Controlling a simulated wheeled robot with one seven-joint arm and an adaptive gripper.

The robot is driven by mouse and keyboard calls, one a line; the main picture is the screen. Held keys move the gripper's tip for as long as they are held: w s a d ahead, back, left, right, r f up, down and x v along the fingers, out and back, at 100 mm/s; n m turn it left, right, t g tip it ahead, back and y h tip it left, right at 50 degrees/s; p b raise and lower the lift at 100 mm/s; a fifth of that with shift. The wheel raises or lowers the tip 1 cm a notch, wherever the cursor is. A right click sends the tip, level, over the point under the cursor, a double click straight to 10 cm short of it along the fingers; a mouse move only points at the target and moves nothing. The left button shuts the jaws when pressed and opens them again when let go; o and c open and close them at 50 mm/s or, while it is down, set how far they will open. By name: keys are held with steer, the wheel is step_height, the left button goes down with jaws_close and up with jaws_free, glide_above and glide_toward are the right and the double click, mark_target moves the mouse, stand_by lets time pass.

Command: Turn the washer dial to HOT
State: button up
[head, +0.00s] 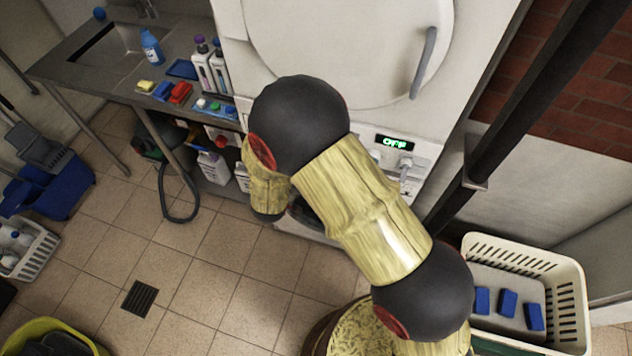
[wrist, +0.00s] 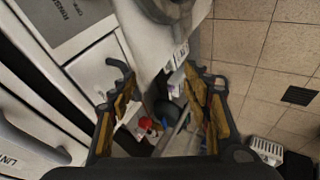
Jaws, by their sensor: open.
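The white washer (head: 300,228) stands below a white machine with a round door, mostly hidden behind my arm. Its panel carries a small display (head: 394,142) with green characters too small to read surely. A pale knob that looks like the dial (head: 405,164) sits just below the display, beside my arm; its setting cannot be read. My gripper (wrist: 158,98) is open in the wrist view, with nothing between its yellow-padded fingers. In the head view the arm hides most of it, low before the machine. I cannot make out the dial in the wrist view.
A cream basket (head: 575,300) with blue blocks stands at the right. A steel sink counter (head: 70,68) with bottles and sponges is at the left. A dark slanting pole (head: 510,115) rises right of the machine. Tiled floor (head: 215,290) is clear at centre left.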

step_height(320, 180, down, 6)
steer(key=d+n+t+h, duration=0.2)
steer(key=d+n, duration=0.1)
steer(key=s+d+r+n+t+h, duration=0.3)
steer(key=d+n+t+h, duration=0.35)
steer(key=d+n, duration=0.25)
steer(key=x, duration=0.7)
steer(key=shift+w+a, duration=0.15)
steer(key=shift+a, duration=0.1)
steer(key=shift+y, duration=0.25)
steer(key=c, duration=0.4)
steer(key=c, duration=0.7)
steer(key=shift+c, duration=0.3)
